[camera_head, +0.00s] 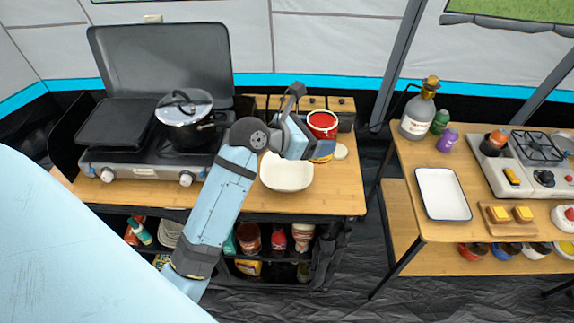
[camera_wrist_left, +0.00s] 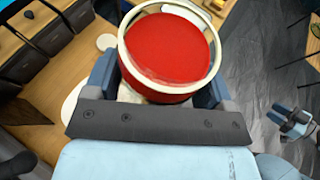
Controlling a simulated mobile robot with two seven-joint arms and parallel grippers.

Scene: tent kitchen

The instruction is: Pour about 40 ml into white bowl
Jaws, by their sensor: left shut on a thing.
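The white bowl (camera_head: 287,173) sits upright near the front edge of the wooden counter; its inside looks empty. My left gripper (camera_head: 320,150) is just behind and right of it, shut on a red container (camera_head: 322,125) with a pale rim. The left wrist view shows this container (camera_wrist_left: 170,50) between the fingers, full of red contents almost to the rim. It looks about upright, and no stream shows. Part of a white rounded shape, likely the bowl, shows left of the gripper in the wrist view. A blue-grey gripper part, seemingly my right gripper (camera_wrist_left: 290,128), shows at that view's right edge.
A camping stove (camera_head: 135,160) with a lidded pot (camera_head: 187,115) stands left of my arm. A second table (camera_head: 420,160) on the right bears a white tray (camera_head: 442,194), bottles and another stove. A gap separates the tables.

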